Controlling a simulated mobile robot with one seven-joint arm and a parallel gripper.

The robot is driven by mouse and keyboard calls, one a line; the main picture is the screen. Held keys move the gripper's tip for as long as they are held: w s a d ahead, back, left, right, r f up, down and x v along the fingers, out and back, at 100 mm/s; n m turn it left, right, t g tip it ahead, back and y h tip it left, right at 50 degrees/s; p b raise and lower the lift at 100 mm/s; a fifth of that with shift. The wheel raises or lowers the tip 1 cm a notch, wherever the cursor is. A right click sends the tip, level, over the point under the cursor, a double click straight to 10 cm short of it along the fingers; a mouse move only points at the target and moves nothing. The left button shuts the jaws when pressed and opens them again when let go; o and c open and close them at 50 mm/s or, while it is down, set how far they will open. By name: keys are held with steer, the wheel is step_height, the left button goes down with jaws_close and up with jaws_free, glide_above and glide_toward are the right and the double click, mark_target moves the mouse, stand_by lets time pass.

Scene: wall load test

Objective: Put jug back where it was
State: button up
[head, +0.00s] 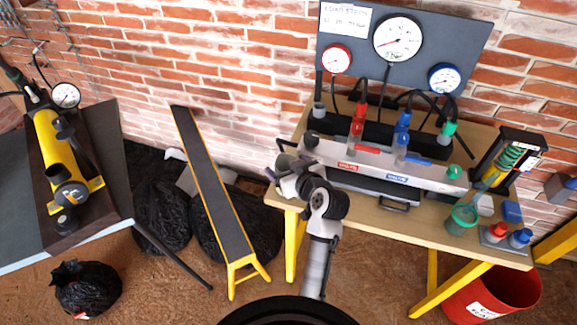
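A small green translucent container (461,219), which looks like the jug, stands upright at the front right of the wooden table (420,232). A stick-like item leans up out of it. My gripper (281,172) is at the table's left front corner, well to the left of this container and apart from it. Its dark fingers show small against the metal unit and table edge. I cannot make out whether they are open or shut, and I see no jug between them.
A metal valve unit (380,168) and gauge panel (400,45) stand at the table's back. A red bin (490,292) is below. A yellow-edged ramp (215,190) and black bags (85,287) lie left.

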steer(key=shift+r, duration=0.2)
steer(key=b+v, duration=0.2)
steer(key=v, duration=1)
